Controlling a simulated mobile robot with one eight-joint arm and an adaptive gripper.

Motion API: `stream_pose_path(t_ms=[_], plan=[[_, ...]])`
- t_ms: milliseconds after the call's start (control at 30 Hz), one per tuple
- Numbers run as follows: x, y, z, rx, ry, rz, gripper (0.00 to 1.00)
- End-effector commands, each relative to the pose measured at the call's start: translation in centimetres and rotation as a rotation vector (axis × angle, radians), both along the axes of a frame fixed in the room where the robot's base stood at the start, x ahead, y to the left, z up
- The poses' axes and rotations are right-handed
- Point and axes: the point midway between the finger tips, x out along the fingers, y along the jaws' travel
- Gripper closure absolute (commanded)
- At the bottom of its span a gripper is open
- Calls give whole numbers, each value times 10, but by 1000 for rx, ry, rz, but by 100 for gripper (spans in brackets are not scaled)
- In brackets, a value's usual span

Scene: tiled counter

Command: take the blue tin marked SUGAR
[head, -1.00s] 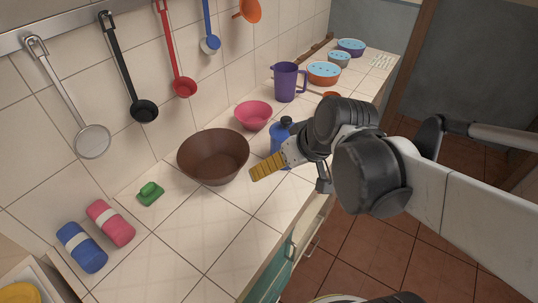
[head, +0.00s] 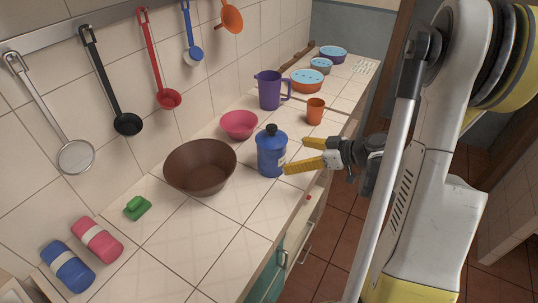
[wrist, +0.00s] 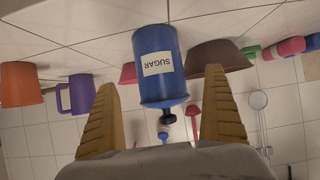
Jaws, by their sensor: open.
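The blue tin (head: 271,155) stands upright on the tiled counter, with a dark knob on its lid. In the wrist view the tin (wrist: 172,85) appears upside down, with a white label reading SUGAR facing the camera. My gripper (head: 294,155) is open, its two yellow fingers just right of the tin and pointing at it. In the wrist view the tin shows in the gap between the fingers of my gripper (wrist: 163,105). I cannot tell whether any finger touches the tin; nothing is held.
A brown bowl (head: 200,168) stands close left of the tin. A pink bowl (head: 239,124), a purple jug (head: 270,90) and an orange cup (head: 315,111) stand behind it. Utensils hang on the wall. The counter in front of the tin (head: 215,225) is clear.

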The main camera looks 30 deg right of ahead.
Motion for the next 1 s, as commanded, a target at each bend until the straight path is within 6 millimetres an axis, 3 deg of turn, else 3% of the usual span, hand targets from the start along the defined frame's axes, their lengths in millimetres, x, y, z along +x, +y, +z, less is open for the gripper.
stream_pose_path(t_ms=[133, 367, 600, 933, 967, 1000], plan=[[20, 14, -14, 1, 2, 5, 0], [36, 24, -22, 0, 2, 3, 0], [67, 42, -33, 0, 4, 4, 0], [75, 47, -36, -1, 3, 0, 0], [75, 47, -36, -1, 3, 0, 3], [75, 47, -36, -1, 3, 0, 15]])
